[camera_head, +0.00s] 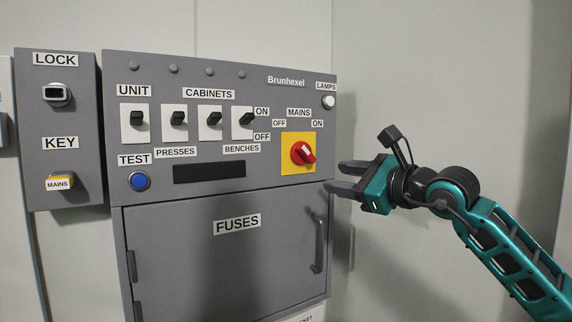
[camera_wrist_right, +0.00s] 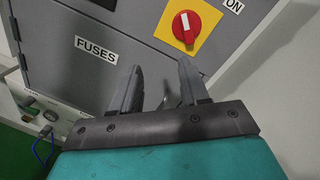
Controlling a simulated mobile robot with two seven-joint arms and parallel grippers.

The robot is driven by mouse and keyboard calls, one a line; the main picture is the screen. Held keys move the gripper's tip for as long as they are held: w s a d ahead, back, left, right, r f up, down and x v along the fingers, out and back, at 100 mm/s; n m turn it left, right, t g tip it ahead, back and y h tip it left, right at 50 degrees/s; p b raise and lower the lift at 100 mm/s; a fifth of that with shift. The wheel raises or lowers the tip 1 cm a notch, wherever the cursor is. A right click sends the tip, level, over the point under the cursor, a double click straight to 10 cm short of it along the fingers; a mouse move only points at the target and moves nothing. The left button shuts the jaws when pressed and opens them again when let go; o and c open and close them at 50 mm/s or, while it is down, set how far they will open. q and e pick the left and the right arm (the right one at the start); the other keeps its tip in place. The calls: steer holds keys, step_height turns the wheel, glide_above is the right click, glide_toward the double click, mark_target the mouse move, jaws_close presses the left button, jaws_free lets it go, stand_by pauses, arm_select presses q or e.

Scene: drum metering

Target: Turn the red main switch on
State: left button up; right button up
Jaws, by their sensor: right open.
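The red main switch (camera_head: 303,153) is a round red knob with a white mark on a yellow plate (camera_head: 290,168), at the right of the grey panel under the MAINS label. Its white mark points up and left, toward the OFF label (camera_head: 279,123); the ON label (camera_head: 317,124) is to the right. My right gripper (camera_head: 342,178) is open and empty, just right of and a little below the switch, apart from it. In the right wrist view the switch (camera_wrist_right: 187,27) lies beyond the fingertips (camera_wrist_right: 160,66). My left gripper is not in view.
The FUSES door (camera_head: 225,260) with a vertical handle (camera_head: 319,246) is below the switch. Several black toggle switches, a blue TEST button (camera_head: 139,181) and a dark display (camera_head: 209,172) are to the left. A LOCK and KEY box (camera_head: 62,120) stands farther left. Bare wall is on the right.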

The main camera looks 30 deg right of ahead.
mark_target(309, 155)
steer(key=w+r+p, duration=0.1)
steer(key=w, duration=0.2)
steer(key=w+r+h+p, duration=0.1)
steer(key=w+p, duration=0.1)
steer(key=w, duration=0.2)
steer(key=w+d+r+h+p, duration=0.1)
steer(key=w, duration=0.3)
steer(key=shift+r+t, duration=0.15)
steer(key=shift+t, duration=0.25)
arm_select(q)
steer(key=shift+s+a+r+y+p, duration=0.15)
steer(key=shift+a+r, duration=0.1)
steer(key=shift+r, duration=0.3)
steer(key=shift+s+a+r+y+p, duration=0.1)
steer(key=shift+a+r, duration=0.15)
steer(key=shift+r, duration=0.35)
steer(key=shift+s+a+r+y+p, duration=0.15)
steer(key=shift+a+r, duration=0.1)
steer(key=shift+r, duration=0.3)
arm_select(e)
steer(key=shift+w+a, duration=0.1)
steer(key=shift+w, duration=0.6)
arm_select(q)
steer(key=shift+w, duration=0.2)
arm_select(e)
jaws_close()
